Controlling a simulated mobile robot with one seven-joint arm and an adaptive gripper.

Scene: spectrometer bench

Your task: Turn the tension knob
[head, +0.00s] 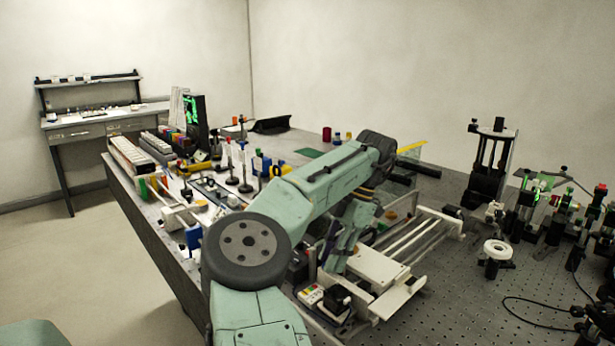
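My green arm reaches across the middle of the head view and bends down at the wrist. The lower end of the arm, where my gripper (342,258) is, hangs beside a pale rail-and-plate apparatus (375,268). The fingers are small and partly merged with the apparatus, so I cannot tell whether they are open or shut. A black block-like part (338,299) sits at the near end of this apparatus, below the gripper. I cannot identify the tension knob with certainty; my arm hides part of this area.
A small panel with coloured buttons (311,294) is left of the black part. Crowded racks and bottles (225,165) fill the bench's left side. Optical mounts (555,212) and a white ring on a stand (497,250) are at right. Some perforated bench top (455,295) is clear.

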